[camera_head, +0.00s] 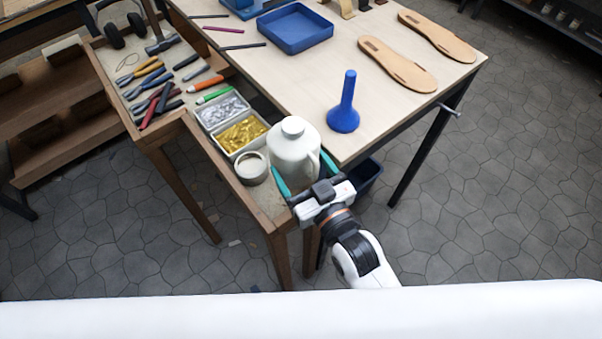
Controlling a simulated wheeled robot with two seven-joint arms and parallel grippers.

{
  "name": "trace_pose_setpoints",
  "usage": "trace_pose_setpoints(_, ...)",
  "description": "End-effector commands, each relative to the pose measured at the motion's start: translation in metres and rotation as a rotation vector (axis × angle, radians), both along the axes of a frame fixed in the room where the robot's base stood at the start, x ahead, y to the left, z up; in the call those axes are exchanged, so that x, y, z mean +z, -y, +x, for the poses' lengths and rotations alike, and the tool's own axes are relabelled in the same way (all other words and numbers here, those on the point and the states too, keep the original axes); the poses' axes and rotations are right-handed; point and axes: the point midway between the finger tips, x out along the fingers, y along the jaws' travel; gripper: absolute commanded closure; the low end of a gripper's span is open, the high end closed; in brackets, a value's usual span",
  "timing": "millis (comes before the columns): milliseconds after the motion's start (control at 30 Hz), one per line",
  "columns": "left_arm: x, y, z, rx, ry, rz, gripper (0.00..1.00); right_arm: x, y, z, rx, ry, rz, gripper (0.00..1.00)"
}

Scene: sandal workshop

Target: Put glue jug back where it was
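The white glue jug (292,148), with a round white cap, stands upright in the front end of the wooden tool tray, beside a small round pot (251,167). My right gripper (304,173) is just in front of the jug. Its two teal fingers are spread wide apart, one in front of the jug's lower left side and one at the right by the handle. Contact with the jug cannot be made out. The jug's base is hidden by the gripper and the tray wall. My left gripper is not in view.
The wooden tray (222,158) also holds bins of silver and gold pieces (242,134) and several hand tools. The worktable (345,50) at its right carries a blue tool (344,114), a blue tray (295,42) and two sandal soles (398,66). A dark bin (368,172) is below.

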Motion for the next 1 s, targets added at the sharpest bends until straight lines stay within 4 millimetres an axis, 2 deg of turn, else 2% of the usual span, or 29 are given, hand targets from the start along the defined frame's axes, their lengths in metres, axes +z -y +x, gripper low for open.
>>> trace_pose_setpoints(100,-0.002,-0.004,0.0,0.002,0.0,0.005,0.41,-0.019,0.0,0.0,-0.001,-0.002,-0.001,0.83)
trace_pose_setpoints(200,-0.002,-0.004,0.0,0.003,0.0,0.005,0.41,-0.026,0.0,0.0,-0.001,-0.001,0.0,0.83)
trace_pose_setpoints(967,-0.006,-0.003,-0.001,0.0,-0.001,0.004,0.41,-0.037,0.0,0.0,-0.001,0.001,0.0,0.83)
trace_pose_setpoints(1000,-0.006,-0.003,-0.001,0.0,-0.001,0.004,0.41,-0.039,0.0,0.0,-0.001,-0.002,-0.001,0.13)
